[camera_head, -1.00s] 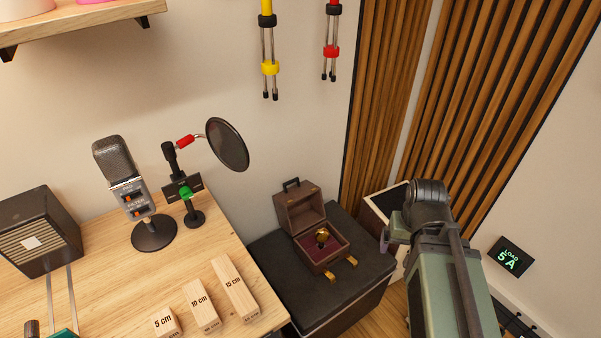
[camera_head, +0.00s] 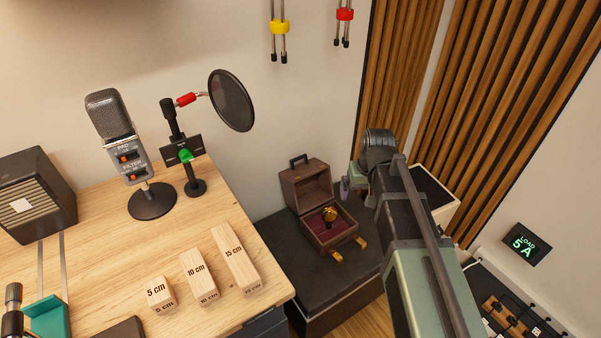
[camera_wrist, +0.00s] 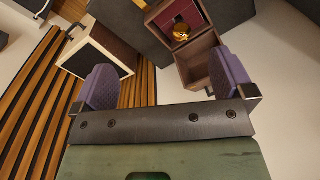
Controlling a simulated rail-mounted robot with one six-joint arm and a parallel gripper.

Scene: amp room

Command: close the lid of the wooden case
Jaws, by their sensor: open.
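The wooden case (camera_head: 327,243) stands on a dark box with its lid (camera_head: 306,186) raised open at the back. A gold object (camera_head: 329,214) sits on the dark red lining inside. My gripper (camera_head: 349,188) is just right of the raised lid in the head view, mostly hidden by my arm. In the wrist view its two purple fingers (camera_wrist: 162,82) are spread apart with nothing between them. There the raised lid (camera_wrist: 197,64) is near the right finger, and the gold object (camera_wrist: 181,32) shows beyond it. I cannot tell whether the finger touches the lid.
The dark box (camera_head: 277,241) bears the case. A wooden desk (camera_head: 130,240) on the left holds a microphone (camera_head: 117,128), a pop filter (camera_head: 231,101) and length blocks (camera_head: 202,278). A pale-edged box (camera_head: 441,196) and slatted wall panels (camera_head: 472,130) stand to the right.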

